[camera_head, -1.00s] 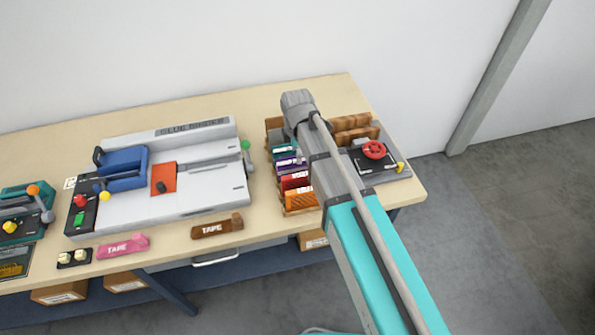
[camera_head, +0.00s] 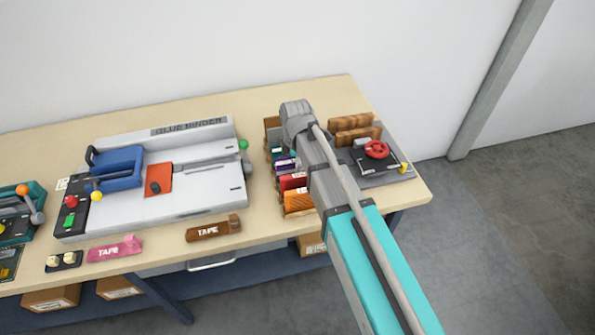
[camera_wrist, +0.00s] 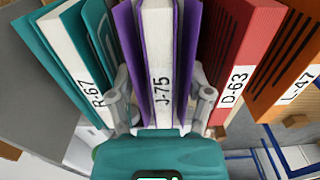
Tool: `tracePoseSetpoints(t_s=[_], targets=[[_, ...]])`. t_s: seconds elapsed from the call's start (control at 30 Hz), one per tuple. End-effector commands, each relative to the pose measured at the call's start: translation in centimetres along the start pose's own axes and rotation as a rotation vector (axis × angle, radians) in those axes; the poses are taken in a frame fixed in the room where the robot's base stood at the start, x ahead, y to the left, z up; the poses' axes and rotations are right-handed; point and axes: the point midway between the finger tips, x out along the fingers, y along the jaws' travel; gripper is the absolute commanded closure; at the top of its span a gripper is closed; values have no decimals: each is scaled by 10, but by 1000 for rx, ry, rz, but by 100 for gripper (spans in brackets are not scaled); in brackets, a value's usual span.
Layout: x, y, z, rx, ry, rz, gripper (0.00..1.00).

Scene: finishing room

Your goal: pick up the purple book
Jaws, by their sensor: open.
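The purple book (camera_wrist: 187,60), labelled J-75, stands with its white pages between purple covers in the middle of the wrist view. In the head view a small part of the purple book (camera_head: 284,164) shows in the rack, partly hidden by my arm. My gripper (camera_wrist: 163,105) is open, with one finger on each side of the purple book. The left finger is by the teal book (camera_wrist: 75,35), labelled R-67, and the right finger by the red book (camera_wrist: 245,45), labelled D-63. I cannot tell whether the fingers touch the book.
An orange book (camera_wrist: 295,50), labelled L-47, stands right of the red one. The glue binder (camera_head: 205,195) and tape holders (camera_head: 213,229) lie left of the rack on the table. A press with a red wheel (camera_head: 376,149) stands on the right.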

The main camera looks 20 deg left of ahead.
Motion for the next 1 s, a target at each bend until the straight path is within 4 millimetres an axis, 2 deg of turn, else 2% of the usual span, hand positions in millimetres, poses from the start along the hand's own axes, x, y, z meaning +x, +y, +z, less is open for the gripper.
tracePoseSetpoints(t_s=[0.3, 0.37, 0.67, 1.0], targets=[[0, 0, 0, 0, 0, 0, 34], [0, 0, 0, 0, 0, 0, 44], [0, 0, 0, 0, 0, 0, 99], [0, 0, 0, 0, 0, 0, 100]])
